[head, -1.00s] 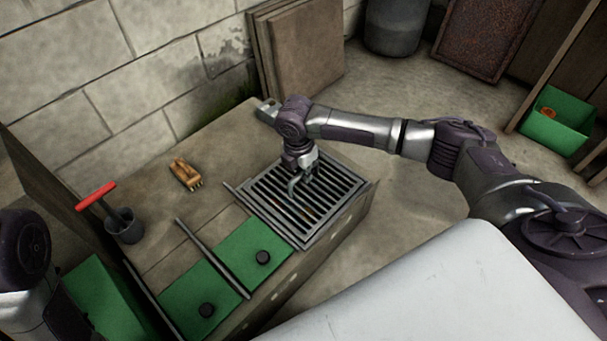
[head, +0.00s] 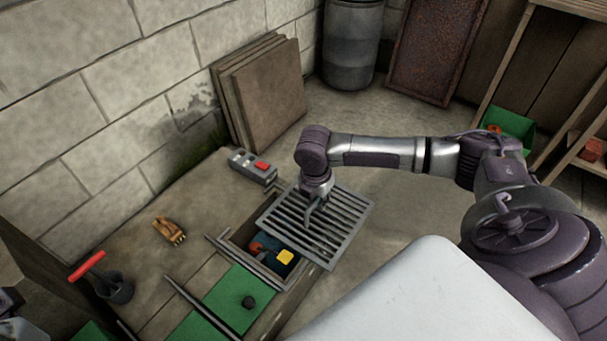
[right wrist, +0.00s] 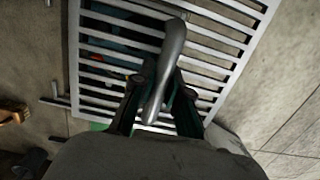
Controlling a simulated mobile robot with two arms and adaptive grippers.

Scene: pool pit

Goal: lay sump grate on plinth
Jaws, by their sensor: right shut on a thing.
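The sump grate (head: 351,213) is a grey barred metal panel with a raised handle, held above and to the right of the open sump pit (head: 236,241). My right gripper (head: 316,203) is shut on the grate's handle. In the right wrist view the gripper's dark fingers (right wrist: 160,98) stand either side of the curved metal handle (right wrist: 171,62), with the grate's bars (right wrist: 102,70) beyond. The grate looks slightly tilted in the head view. I cannot pick out the plinth for certain. My left gripper is not in view.
Slabs (head: 265,95) lean on the wall.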

